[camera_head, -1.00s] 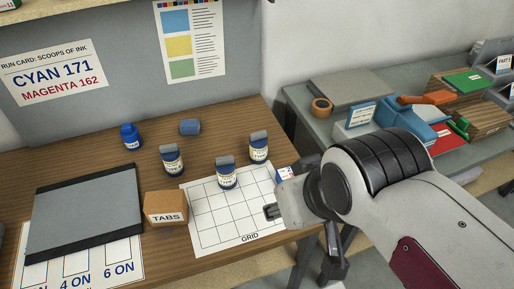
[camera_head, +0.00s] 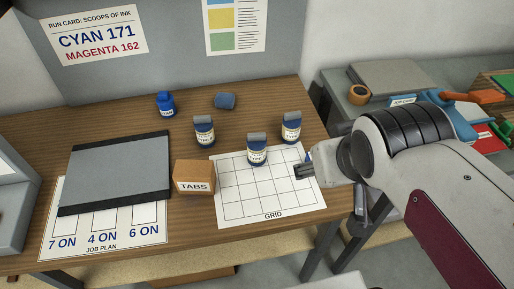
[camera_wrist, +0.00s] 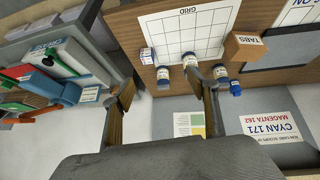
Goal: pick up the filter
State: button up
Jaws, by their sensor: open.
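No label reading "filter" is legible, so I cannot tell which item it is. Three dark blue bottles with grey caps, a left one (camera_head: 204,132), a middle one (camera_head: 257,150) and a right one (camera_head: 291,128), stand on or behind the grid sheet (camera_head: 240,207). A blue bottle (camera_head: 165,104) and a plain blue piece (camera_head: 225,101) are farther back. A small white box (camera_wrist: 147,56) is at the grid's edge, mostly hidden by my gripper in the head view. My gripper (camera_head: 331,187) is open and empty at the grid's right edge; its fingers (camera_wrist: 167,95) are apart in the wrist view.
A cardboard TABS box (camera_head: 194,178) stands left of the grid. A grey panel (camera_head: 118,172) lies farther left over the job plan sheet (camera_head: 102,250). A side table (camera_head: 345,115) with boxes and an orange tape roll (camera_head: 358,94) is on the right.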

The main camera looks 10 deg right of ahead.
aim_at(257, 147)
jog(key=w+d+f+n+t, duration=0.2)
jog(key=w+d, duration=0.2)
jog(key=w, duration=0.6)
jog(key=w+d+f+n+t, duration=0.1)
jog(key=w+d+f+n, duration=0.2)
jog(key=w, duration=0.6)
jog(key=a+f+n+y, duration=0.1)
jog(key=a+f+y, duration=0.1)
jog(key=f+y, duration=0.1)
jog(key=w+a+f+n+y, duration=0.1)
jog(key=a+f+y, duration=0.2)
jog(key=f, duration=0.1)
jog(key=a+f+n+t+y, duration=0.1)
jog(key=a+f+n+y, duration=0.1)
jog(key=a+f+y, duration=0.1)
jog(key=shift+w+a+f+y, duration=0.15)
jog(key=shift+w+f+y, duration=0.1)
jog(key=shift+f, duration=0.2)
jog(key=shift+w+a+f+y, duration=0.1)
jog(key=shift+f+y, duration=0.15)
jog(key=shift+f, duration=0.15)
jog(key=shift+s+a+f+y, duration=0.1)
jog(key=shift+s+a+y, duration=0.15)
jog(key=shift+y, duration=0.05)
jog(key=shift+s+a+f+y, duration=0.2)
jog(key=shift+s+f+y, duration=0.15)
jog(key=shift+s+y, duration=0.25)
jog(key=shift+a, duration=0.1)
jog(key=shift+x, duration=1.2)
